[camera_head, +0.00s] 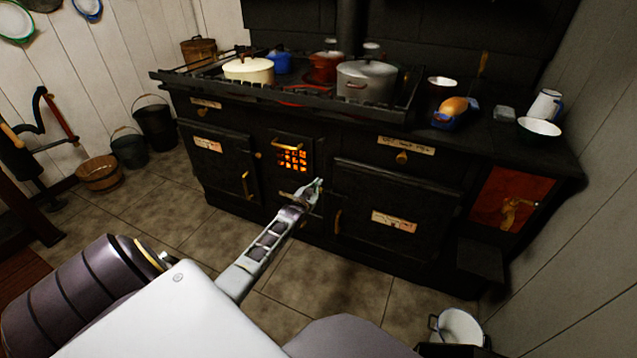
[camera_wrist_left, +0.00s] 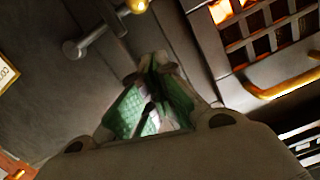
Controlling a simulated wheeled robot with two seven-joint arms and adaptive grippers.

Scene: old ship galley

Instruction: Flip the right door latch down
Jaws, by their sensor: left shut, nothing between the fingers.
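The black stove (camera_head: 300,232) has a right oven door (camera_head: 372,200) with a pale label. A brass latch handle (camera_head: 337,222) hangs near that door's left edge. In the left wrist view a latch bar with a grey end and a brass end (camera_wrist_left: 105,28) shows at the upper left, cut by the top edge. My left gripper (camera_head: 316,186) is in front of the stove, between the fire grate and the right door, near the door's left edge. Its green-padded fingers (camera_wrist_left: 152,108) are shut and empty, apart from the latch bar. My right gripper is not in view.
The glowing fire grate (camera_head: 291,157) is just left of my gripper and has a brass handle (camera_wrist_left: 285,85). Pots, including a grey pot (camera_head: 367,82), stand on the stovetop. A white pot (camera_head: 460,328) is at the lower right. Tiled floor before the stove is mostly clear.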

